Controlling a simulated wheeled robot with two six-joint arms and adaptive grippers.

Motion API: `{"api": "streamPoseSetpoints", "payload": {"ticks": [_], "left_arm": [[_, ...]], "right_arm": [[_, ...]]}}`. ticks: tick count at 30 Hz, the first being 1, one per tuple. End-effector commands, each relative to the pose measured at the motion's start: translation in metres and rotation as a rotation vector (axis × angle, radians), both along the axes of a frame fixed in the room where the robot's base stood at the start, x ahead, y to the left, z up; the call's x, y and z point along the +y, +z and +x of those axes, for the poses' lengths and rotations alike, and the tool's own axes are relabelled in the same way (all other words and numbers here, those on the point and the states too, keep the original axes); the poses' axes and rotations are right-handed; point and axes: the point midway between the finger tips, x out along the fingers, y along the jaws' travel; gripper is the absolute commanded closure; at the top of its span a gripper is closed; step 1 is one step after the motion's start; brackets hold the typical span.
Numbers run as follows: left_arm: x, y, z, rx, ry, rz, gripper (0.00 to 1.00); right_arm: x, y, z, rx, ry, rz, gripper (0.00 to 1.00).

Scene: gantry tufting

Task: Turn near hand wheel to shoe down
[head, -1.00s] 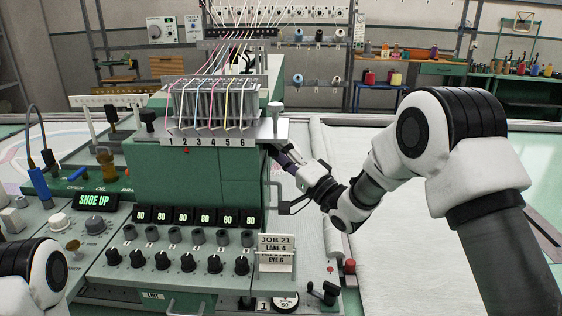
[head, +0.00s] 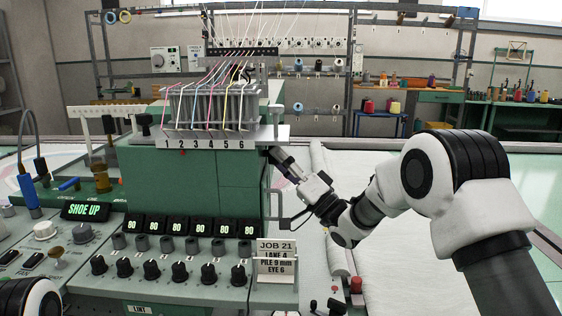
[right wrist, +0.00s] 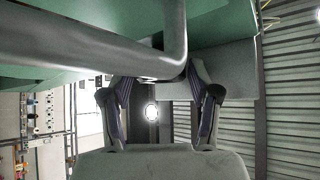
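The green tufting machine (head: 190,180) stands in the middle of the head view. Its lit display (head: 85,211) reads SHOE UP. I cannot make out a clear hand wheel in either view. My right gripper (head: 277,155) reaches the machine's right side, under the plate numbered 1 to 6 (head: 222,145); its tips are partly hidden there. In the right wrist view its two fingers (right wrist: 158,84) are apart, with nothing clearly held between them. A bent grey bar (right wrist: 100,45) crosses above the fingertips; I cannot tell whether they touch it. My left gripper is out of view.
A row of black knobs (head: 152,270) and a JOB 21 card (head: 275,262) are on the front panel. A black handle (head: 327,306) and red knob (head: 356,286) sit at the lower right. White cloth (head: 400,265) lies right of the machine, under my right arm.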

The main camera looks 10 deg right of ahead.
Motion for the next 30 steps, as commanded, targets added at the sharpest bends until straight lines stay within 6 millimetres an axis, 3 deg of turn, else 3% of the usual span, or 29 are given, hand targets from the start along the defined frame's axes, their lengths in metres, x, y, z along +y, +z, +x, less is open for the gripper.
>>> {"api": "streamPoseSetpoints", "payload": {"ticks": [5, 18, 28, 29, 30], "left_arm": [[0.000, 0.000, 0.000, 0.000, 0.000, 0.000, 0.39], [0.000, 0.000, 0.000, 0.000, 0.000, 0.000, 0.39], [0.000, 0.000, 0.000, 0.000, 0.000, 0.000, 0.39], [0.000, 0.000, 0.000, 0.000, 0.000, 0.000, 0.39], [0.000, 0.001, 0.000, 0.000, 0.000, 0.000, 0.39]], "right_arm": [[-0.007, -0.006, -0.006, 0.001, -0.002, 0.001, 0.39], [-0.061, -0.060, -0.067, 0.003, -0.002, 0.002, 0.39], [-0.067, -0.067, -0.075, 0.000, 0.001, -0.001, 0.39], [-0.066, -0.066, -0.075, 0.000, 0.001, -0.001, 0.35], [-0.067, -0.065, -0.075, 0.000, 0.001, -0.001, 0.24]]}}
